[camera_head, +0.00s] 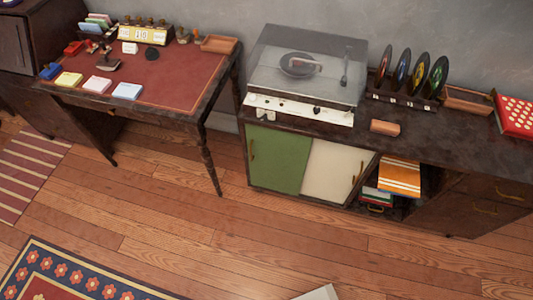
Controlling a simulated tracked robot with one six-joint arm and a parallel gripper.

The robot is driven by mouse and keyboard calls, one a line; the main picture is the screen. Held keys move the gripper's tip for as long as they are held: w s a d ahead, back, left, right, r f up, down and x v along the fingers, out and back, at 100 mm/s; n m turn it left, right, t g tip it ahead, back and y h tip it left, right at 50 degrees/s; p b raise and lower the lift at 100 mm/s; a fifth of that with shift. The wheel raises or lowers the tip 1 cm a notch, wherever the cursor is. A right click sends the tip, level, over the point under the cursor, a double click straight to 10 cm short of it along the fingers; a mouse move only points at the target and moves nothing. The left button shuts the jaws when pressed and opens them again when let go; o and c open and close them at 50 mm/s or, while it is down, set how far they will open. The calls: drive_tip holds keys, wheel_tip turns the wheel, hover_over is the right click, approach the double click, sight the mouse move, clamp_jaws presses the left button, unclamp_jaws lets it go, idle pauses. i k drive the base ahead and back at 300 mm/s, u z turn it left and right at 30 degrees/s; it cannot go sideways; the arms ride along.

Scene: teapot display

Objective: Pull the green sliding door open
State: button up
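The green sliding door (279,160) covers the left part of the front of a low dark cabinet (435,145). A small brass handle (252,149) sits near the door's left edge. A cream sliding door (333,171) stands directly to its right, with its own brass handle (358,172) near its right edge. The two doors meet or overlap, and no gap shows between them. What is behind the green door is hidden. My gripper is not in view.
A record player (305,65) stands on the cabinet, near coloured discs on a rack (405,100). An open shelf (370,197) holds record sleeves. A desk (140,75) stands to the left, its leg near the cabinet. A pale object (318,293) shows at the bottom edge. Wooden floor before the cabinet is clear.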

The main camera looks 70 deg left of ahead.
sight(278, 159)
drive_tip(key=z, duration=0.1)
drive_tip(key=k, duration=1.55)
drive_tip(key=u, duration=1.9)
drive_tip(key=i, duration=0.75)
